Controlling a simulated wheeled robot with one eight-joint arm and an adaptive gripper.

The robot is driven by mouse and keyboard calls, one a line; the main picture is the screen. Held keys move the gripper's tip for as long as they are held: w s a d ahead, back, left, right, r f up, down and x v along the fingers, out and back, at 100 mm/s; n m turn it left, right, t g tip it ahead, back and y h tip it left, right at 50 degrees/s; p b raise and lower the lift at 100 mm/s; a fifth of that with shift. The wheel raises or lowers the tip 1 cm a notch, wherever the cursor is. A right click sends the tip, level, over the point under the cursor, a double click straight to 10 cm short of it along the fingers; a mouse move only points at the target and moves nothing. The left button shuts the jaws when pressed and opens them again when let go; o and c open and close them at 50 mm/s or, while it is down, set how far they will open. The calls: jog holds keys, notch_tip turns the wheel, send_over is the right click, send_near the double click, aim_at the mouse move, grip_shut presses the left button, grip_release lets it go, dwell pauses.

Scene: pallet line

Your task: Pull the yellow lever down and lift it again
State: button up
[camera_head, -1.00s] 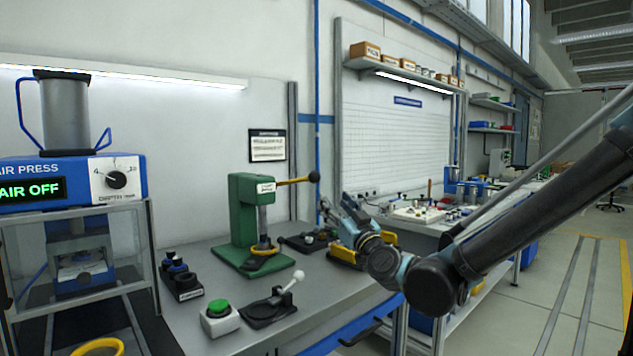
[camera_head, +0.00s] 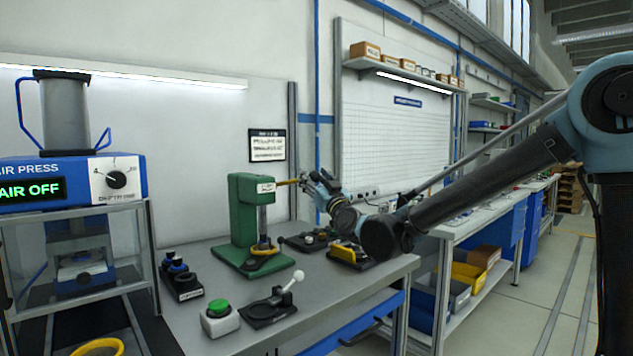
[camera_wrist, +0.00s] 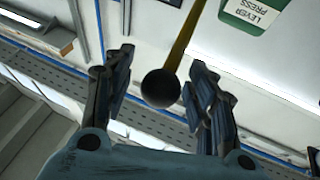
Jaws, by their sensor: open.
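The green lever press (camera_head: 245,222) stands on the grey bench in the head view. Its yellow lever (camera_head: 287,182) sticks out to the right from the top of the press, about level. In the wrist view the yellow lever (camera_wrist: 185,38) ends in a black ball knob (camera_wrist: 160,88). The knob sits between the two open fingers of my gripper (camera_wrist: 160,95), with a gap on each side. In the head view my gripper (camera_head: 312,184) is at the lever's end and hides the knob.
On the bench in front of the press are a green push button (camera_head: 219,310) and a small white-knobbed lever (camera_head: 280,298). The air press (camera_head: 70,180) stands at left. A yellow-and-black fixture (camera_head: 350,254) lies below my gripper.

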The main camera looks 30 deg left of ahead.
grip_shut()
jog(key=shift+w+r, duration=0.15)
jog(key=shift+w, duration=0.05)
